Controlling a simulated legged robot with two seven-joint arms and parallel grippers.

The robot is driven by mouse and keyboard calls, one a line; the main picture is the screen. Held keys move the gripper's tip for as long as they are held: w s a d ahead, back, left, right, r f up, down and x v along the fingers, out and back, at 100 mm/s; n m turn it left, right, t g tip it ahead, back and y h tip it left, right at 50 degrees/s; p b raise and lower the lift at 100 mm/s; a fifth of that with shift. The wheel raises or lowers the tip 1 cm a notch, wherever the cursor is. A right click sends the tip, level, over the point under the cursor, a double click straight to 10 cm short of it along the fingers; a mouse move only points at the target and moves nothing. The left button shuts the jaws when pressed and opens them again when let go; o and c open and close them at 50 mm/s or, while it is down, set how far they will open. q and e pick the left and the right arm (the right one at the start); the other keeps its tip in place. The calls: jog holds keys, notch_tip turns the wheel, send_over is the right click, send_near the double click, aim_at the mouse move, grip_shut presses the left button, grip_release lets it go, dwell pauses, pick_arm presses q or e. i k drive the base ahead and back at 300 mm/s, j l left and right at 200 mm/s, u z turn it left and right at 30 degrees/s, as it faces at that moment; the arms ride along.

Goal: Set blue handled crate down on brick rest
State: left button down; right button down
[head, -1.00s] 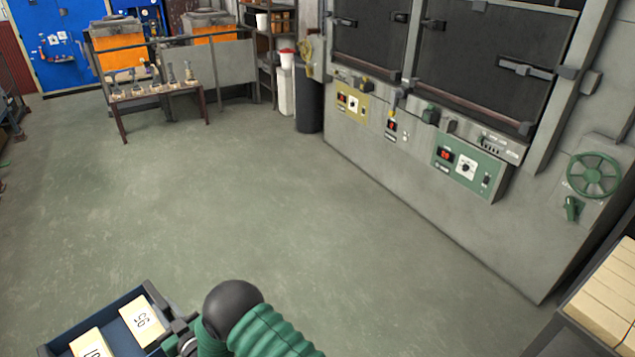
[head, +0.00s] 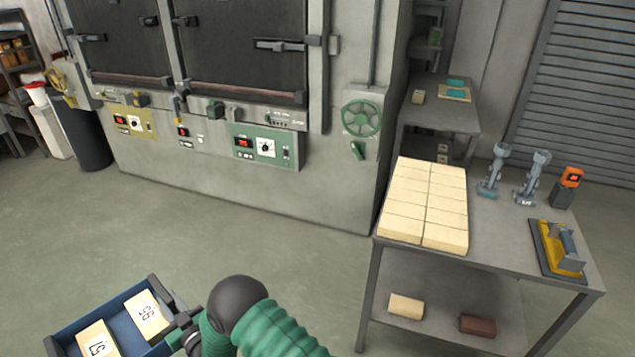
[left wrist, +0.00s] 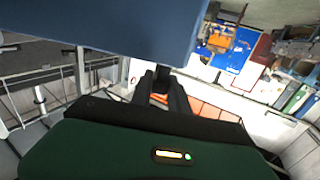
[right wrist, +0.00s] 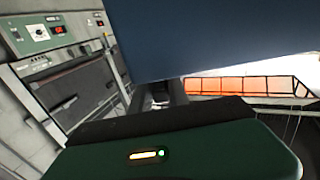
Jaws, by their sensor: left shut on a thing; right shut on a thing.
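The blue handled crate (head: 67,333) is at the lower left of the head view, held in front of me. Two cream blocks with numbers lie in it. My right gripper (head: 180,336) is shut at its right side. In the right wrist view the crate's blue wall (right wrist: 220,40) fills the top above the jaws (right wrist: 160,95). In the left wrist view the crate (left wrist: 110,28) also spans the top, with my left gripper's jaws (left wrist: 160,90) closed at it. The left gripper is outside the head view. The brick rest (head: 424,205), pale bricks in two rows, lies on a metal table at the right, apart from the crate.
The metal table (head: 500,250) also bears two grey metal tools (head: 510,178), an orange-faced device (head: 570,180) and a yellow tool (head: 556,248) on its right half. Its lower shelf holds two bricks. A large oven (head: 240,200) stands behind. The floor between is clear.

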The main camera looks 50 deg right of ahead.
aim_at(427, 193)
jog(key=z, duration=1.3)
